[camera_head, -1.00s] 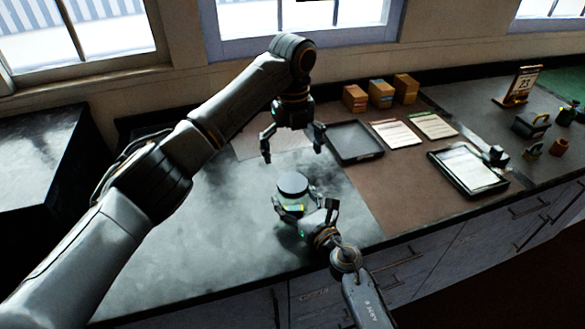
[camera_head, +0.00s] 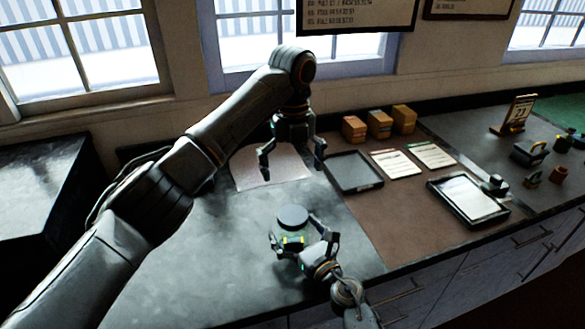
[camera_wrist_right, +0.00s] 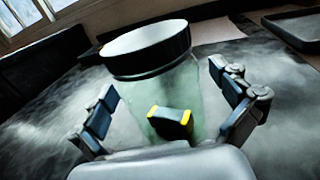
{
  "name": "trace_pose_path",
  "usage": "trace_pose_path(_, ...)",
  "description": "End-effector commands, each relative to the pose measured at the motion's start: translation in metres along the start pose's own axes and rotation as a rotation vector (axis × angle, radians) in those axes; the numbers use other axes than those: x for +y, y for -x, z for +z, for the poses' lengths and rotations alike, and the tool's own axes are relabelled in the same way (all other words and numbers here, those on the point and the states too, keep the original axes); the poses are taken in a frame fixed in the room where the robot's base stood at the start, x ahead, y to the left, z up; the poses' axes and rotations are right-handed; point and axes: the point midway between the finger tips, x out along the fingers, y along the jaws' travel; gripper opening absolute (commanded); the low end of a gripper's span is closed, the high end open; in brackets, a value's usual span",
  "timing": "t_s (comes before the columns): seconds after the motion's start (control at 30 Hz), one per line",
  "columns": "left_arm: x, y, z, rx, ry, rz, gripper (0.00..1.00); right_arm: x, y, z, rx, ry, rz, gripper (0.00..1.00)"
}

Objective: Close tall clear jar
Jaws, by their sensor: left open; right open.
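A clear greenish jar (camera_wrist_right: 180,92) with a dark round lid (camera_head: 292,217) on its top stands on the grey counter (camera_head: 200,245). The lid also shows in the right wrist view (camera_wrist_right: 147,48), with a pale top face and black rim. My right gripper (camera_head: 294,230) is open, with one finger on each side of the jar; whether they touch it is unclear. In the right wrist view the jar stands between the fingers. My left gripper (camera_head: 292,171) is open and empty, pointing down above and behind the jar. The lid's seating is too small to judge.
A pale sheet (camera_head: 270,168) lies behind the jar. A dark tray (camera_head: 354,172), papers (camera_head: 396,163), several small boxes (camera_head: 379,124) and a tablet-like tray (camera_head: 468,200) are to the right. The counter left of the jar is clear.

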Motion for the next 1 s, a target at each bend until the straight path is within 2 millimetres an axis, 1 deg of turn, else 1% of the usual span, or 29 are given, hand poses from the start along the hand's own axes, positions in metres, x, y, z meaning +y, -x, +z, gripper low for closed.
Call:
trace_pose_path(0.17,0.0,0.0,0.0,0.0,0.0,0.0,0.96,0.0,0.002,0.0,0.0,0.001,0.0,1.0)
trace_pose_path(0.27,0.0,0.0,0.0,0.0,0.0,0.0,0.96,-0.001,0.012,0.0,0.0,0.001,-0.001,1.0)
trace_pose_path(0.37,0.0,0.0,0.0,0.0,0.0,0.0,0.96,0.0,0.029,-0.001,0.002,0.002,0.001,1.0)
trace_pose_path(0.6,0.0,0.0,0.0,0.0,0.0,0.0,0.96,0.0,0.082,-0.001,0.003,0.001,0.0,1.0)
trace_pose_path(0.7,0.0,0.0,0.0,0.0,0.0,0.0,0.96,0.0,0.099,-0.001,0.002,0.001,0.001,1.0)
trace_pose_path(0.83,0.0,0.0,0.0,0.0,0.0,0.0,0.96,0.0,0.114,-0.001,0.001,0.0,0.001,1.0)
trace_pose_path(1.0,0.0,0.0,0.0,0.0,0.0,0.0,0.96,0.0,0.12,0.0,0.0,0.0,0.0,1.0)
